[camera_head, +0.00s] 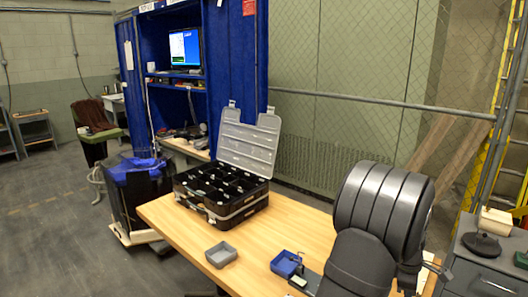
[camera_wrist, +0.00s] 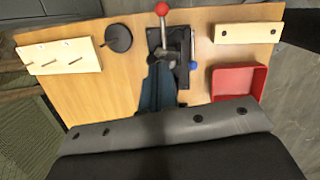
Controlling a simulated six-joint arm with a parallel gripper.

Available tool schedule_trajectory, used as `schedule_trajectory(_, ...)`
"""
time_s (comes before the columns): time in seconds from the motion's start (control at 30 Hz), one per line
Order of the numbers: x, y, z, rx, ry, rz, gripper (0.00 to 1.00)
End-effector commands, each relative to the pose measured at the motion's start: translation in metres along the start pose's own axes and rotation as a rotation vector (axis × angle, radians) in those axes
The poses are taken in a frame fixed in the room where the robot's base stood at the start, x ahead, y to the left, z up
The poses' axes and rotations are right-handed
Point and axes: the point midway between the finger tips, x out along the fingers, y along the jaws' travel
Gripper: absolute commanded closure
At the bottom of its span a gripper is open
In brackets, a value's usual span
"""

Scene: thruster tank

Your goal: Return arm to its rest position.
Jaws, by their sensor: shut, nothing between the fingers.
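My gripper (camera_wrist: 160,66) shows in the wrist view as a dark tapering shape reaching up from the grey and black housing at the bottom. Its fingers are together with nothing between them. It is over or in front of a black lever fixture (camera_wrist: 180,50) with a red ball knob (camera_wrist: 161,8); I cannot tell whether they touch. In the head view my black segmented arm stands at the right, bent over the wooden table (camera_head: 165,213). The gripper itself does not show there.
The table bears an open black case (camera_head: 222,197), a grey tray (camera_head: 221,254) and a blue tray (camera_head: 283,264). The wrist view shows a red tray (camera_wrist: 238,80), a pegged block (camera_wrist: 60,56), another wooden block (camera_wrist: 247,32) and a black disc (camera_wrist: 118,38). A grey cabinet (camera_head: 480,277) stands right.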

Motion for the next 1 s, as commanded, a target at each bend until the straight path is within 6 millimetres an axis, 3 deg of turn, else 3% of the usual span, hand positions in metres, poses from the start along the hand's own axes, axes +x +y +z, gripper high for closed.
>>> schedule_trajectory(0.47, -0.003, 0.004, -0.025, -0.034, -0.227, -0.031, 1.00)
schedule_trajectory(0.93, -0.003, 0.004, -0.028, -0.036, -0.268, -0.036, 1.00)
schedule_trajectory(1.0, -0.003, 0.004, -0.028, -0.036, -0.268, -0.036, 0.86)
